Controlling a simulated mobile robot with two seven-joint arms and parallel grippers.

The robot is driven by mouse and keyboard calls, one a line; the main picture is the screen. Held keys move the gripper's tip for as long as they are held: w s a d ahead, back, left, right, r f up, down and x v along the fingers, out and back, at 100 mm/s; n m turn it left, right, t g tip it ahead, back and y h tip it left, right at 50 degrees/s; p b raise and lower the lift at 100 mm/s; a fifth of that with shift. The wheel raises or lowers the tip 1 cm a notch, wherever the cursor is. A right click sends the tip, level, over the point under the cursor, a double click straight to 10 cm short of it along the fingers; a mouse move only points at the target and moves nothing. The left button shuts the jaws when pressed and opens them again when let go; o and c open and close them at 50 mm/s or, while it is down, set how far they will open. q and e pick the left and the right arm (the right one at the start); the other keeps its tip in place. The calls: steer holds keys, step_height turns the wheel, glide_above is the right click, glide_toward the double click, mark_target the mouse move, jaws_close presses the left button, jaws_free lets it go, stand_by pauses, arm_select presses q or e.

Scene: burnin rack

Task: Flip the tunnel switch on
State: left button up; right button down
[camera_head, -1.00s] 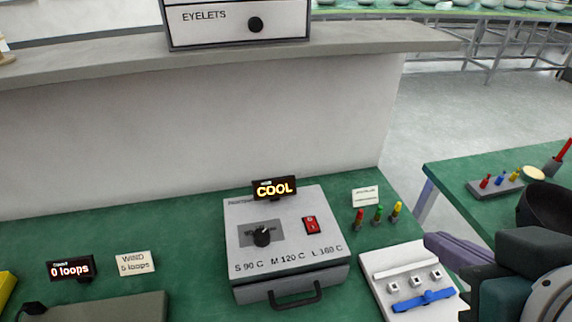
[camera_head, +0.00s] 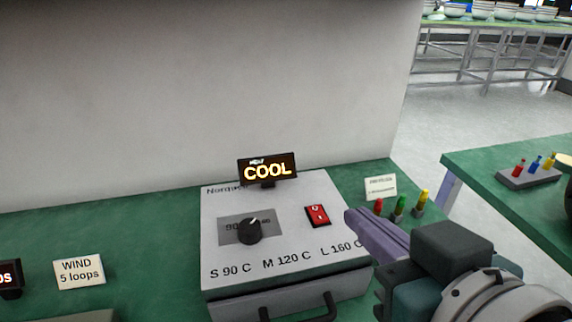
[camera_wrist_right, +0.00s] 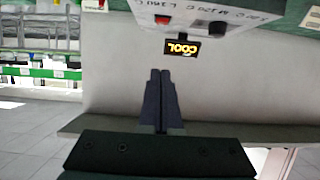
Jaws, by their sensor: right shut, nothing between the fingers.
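The heat tunnel is a light grey box (camera_head: 285,197) on the green bench, with a black dial (camera_head: 249,231) and a red rocker switch (camera_head: 317,215) on its sloped top. Its sign (camera_head: 267,169) reads COOL. In the right wrist view the sign (camera_wrist_right: 182,47) and the red switch (camera_wrist_right: 133,18) show upside down near the top edge. My right gripper (camera_head: 352,217) is shut and empty, its purple fingertips just right of the switch in the head view and apart from it. In the wrist view its closed fingers (camera_wrist_right: 160,75) point toward the sign. My left gripper is out of view.
Red, green and yellow pegs (camera_head: 399,206) and a small white card (camera_head: 380,187) stand right of the box. A WIND 5 loops card (camera_head: 79,272) is at left. A drawer handle (camera_head: 300,306) juts from the box front. A white wall rises behind.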

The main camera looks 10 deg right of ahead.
steer(key=shift+w, duration=0.1)
steer(key=b, duration=0.1)
glide_above(326, 233)
steer(key=w, duration=0.1)
step_height(326, 233, down, 4)
steer(key=shift+r, duration=0.1)
arm_select(q)
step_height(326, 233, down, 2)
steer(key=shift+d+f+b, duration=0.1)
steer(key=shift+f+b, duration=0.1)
steer(key=shift+b, duration=0.5)
arm_select(e)
steer(key=f, duration=0.3)
steer(key=shift+s, duration=0.4)
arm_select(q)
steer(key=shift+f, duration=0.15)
arm_select(e)
steer(key=shift+s+f, duration=0.1)
steer(key=shift+f, duration=0.3)
